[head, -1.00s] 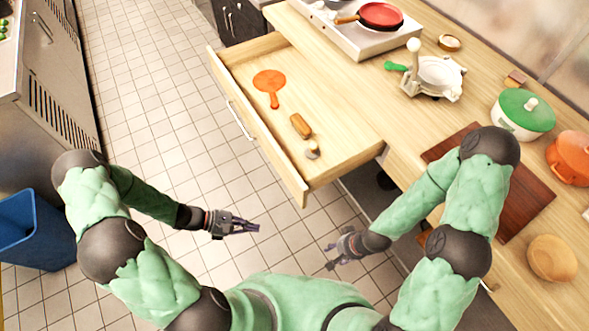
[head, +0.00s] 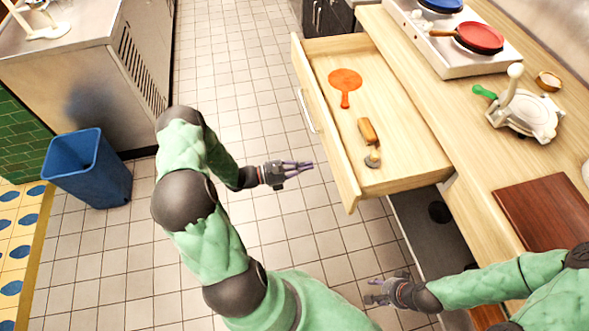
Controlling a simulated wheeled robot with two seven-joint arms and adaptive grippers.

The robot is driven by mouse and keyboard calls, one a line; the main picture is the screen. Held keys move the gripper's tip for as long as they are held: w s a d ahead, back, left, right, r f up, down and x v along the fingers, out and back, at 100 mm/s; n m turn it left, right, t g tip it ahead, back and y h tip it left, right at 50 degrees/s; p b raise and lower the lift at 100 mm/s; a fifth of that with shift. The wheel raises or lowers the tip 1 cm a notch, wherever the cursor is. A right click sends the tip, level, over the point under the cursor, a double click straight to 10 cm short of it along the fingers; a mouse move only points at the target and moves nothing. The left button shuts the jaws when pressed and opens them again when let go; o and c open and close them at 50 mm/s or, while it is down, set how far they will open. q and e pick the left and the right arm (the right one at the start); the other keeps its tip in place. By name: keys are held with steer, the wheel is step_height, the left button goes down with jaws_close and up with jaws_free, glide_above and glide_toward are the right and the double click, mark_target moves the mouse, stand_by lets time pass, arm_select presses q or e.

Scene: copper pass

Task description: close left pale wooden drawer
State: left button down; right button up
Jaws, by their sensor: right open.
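The pale wooden drawer (head: 392,113) is pulled out from the left side of the wooden counter. Its front, with a light bar handle (head: 307,111), faces left over the tiled floor. Inside lie an orange paddle-shaped utensil (head: 345,82), a brown wooden-looking piece (head: 367,131) and a small round-headed item (head: 373,159). My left gripper (head: 298,167) is over the floor, left of the drawer front and apart from it. Its fingers look close together, and I cannot tell whether they are shut. My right gripper (head: 372,291) is open and empty, below the drawer's near end, touching nothing.
The counter (head: 466,137) bears a stove with a red pan (head: 479,37), a white press-like device (head: 527,114) and a dark wooden board (head: 547,212). A blue bin (head: 88,168) stands on the floor at left.

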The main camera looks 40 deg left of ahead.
mark_target(334, 160)
arm_select(q)
steer(key=b+x, duration=0.2)
steer(key=x, duration=0.5)
arm_select(e)
step_height(334, 160, down, 2)
steer(key=shift+f, duration=0.1)
